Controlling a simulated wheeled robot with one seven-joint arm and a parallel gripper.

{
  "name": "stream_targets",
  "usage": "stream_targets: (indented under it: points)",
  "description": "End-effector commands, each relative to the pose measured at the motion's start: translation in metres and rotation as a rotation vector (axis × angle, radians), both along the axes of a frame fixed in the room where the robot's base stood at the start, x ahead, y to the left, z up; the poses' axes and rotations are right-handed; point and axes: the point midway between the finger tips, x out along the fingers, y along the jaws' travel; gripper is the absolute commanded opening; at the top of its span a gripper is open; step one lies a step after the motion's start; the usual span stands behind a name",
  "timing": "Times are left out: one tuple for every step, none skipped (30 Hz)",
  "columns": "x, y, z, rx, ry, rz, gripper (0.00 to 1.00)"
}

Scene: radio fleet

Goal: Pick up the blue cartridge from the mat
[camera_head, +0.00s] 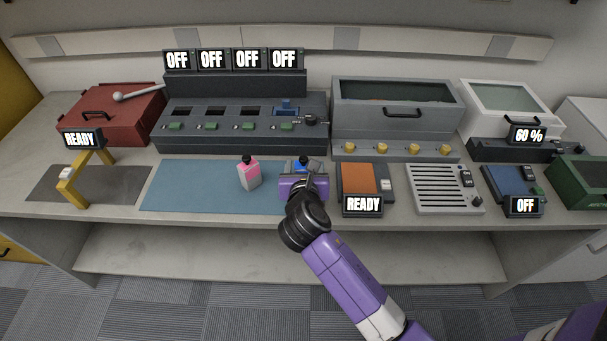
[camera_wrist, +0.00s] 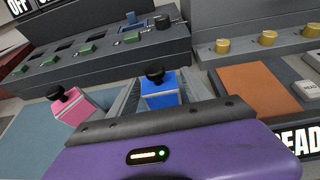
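The blue cartridge (camera_wrist: 160,94), with a black knob on top, stands upright between the two fingers of my gripper (camera_wrist: 160,88) in the wrist view. The fingers lie close along both its sides. I cannot tell whether they press on it. In the head view only the top of the blue cartridge (camera_head: 303,164) shows behind my gripper (camera_head: 303,176); its base is hidden, so I cannot tell whether it touches the surface. The blue mat (camera_head: 190,186) lies to the left and runs up to my gripper.
A pink cartridge (camera_head: 249,175) stands on the mat, left of my gripper. A dark four-slot unit (camera_head: 240,138) with OFF displays stands behind. An orange-topped device (camera_head: 358,178) marked READY sits close on the right. The mat's left part is clear.

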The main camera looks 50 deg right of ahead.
Motion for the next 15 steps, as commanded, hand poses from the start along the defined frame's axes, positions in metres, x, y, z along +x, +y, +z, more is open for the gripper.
stream_targets:
  points:
    - [-0.0001, 0.0002, 0.0000, 0.000, 0.000, 0.000, 0.45]
    - [-0.0001, 0.0002, 0.0000, 0.000, 0.000, 0.000, 0.40]
    - [-0.0001, 0.0003, -0.0001, 0.000, 0.000, 0.000, 0.32]
    - [-0.0001, 0.0002, 0.0000, 0.000, 0.000, 0.000, 0.26]
    - [-0.0001, 0.0003, -0.0001, 0.000, 0.000, 0.000, 0.20]
    - [-0.0001, 0.0003, -0.0001, 0.000, 0.000, 0.000, 0.12]
    - [-0.0001, 0.0003, -0.0001, 0.000, 0.000, 0.000, 0.06]
    - [-0.0001, 0.0003, -0.0001, 0.000, 0.000, 0.000, 0.00]
    - [0.0000, 0.0003, 0.0004, 0.000, 0.000, 0.000, 0.00]
    - [0.0000, 0.0004, 0.0003, 0.000, 0.000, 0.000, 0.00]
    - [0.0000, 0.0004, 0.0003, 0.000, 0.000, 0.000, 0.00]
    - [0.0000, 0.0004, 0.0003, 0.000, 0.000, 0.000, 0.00]
    - [0.0000, 0.0004, 0.0003, 0.000, 0.000, 0.000, 0.00]
    - [0.0000, 0.0004, 0.0006, 0.000, 0.000, 0.000, 0.00]
    - [0.0001, 0.0004, 0.0010, -0.001, -0.001, 0.001, 0.00]
